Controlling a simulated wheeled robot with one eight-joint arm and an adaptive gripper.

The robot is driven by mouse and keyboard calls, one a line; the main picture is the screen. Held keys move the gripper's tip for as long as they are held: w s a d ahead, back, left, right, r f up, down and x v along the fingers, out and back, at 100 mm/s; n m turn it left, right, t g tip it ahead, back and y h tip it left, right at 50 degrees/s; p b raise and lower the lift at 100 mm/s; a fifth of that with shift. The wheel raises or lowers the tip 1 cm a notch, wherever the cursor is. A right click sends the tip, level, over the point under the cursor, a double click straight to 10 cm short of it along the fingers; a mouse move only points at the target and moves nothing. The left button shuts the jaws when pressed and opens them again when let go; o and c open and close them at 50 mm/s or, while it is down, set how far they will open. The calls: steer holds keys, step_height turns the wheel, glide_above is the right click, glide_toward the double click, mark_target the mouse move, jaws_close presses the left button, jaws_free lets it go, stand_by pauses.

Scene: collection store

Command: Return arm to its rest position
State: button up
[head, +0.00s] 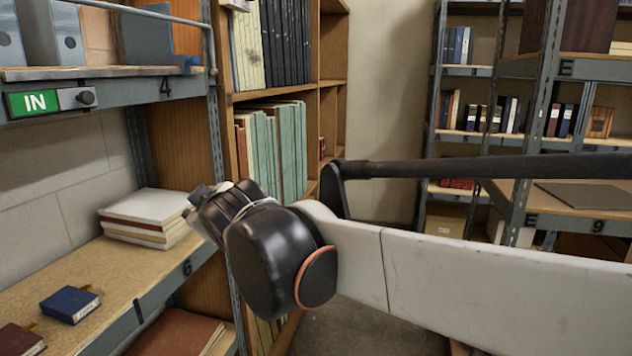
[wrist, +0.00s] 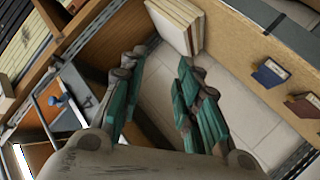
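My arm reaches in from the right edge of the head view. Its white link and black wrist end near the left shelving. My gripper (head: 197,208) is at the end, in front of the lower shelf and close to a stack of pale books (head: 148,218); its fingers are mostly hidden behind my wrist there. In the wrist view my gripper (wrist: 157,68) has two teal-padded fingers standing apart with nothing between them. The pale stack (wrist: 176,24) lies beyond the fingertips in that view; I see no contact.
The lower shelf (head: 110,265), marked 6, holds a blue book (head: 70,304) and a dark red book (head: 20,340). Above is shelf 4 with a green IN sign (head: 33,103). A wooden bookcase (head: 285,95) stands behind my wrist. Metal racks (head: 545,110) stand right; some floor shows below my arm.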

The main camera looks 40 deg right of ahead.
steer(key=s+a+f+m+g+y+b, duration=0.1)
steer(key=s+f+b, duration=0.3)
steer(key=f, duration=0.7)
steer(key=s+a+f+m+g+y+b, duration=0.1)
steer(key=s+a+f+m+g+b, duration=0.1)
steer(key=s+f+b, duration=0.3)
steer(key=s+a+f+m+g+y+b, duration=0.1)
steer(key=s+a+f+g+b, duration=0.2)
steer(key=s+f, duration=0.7)
step_height(320, 180, down, 10)
steer(key=shift+s+a+r+m+g+b, duration=0.35)
steer(key=shift+a+b, duration=0.2)
steer(key=shift+b, duration=0.55)
steer(key=shift+f, duration=0.1)
steer(key=shift+c, duration=0.2)
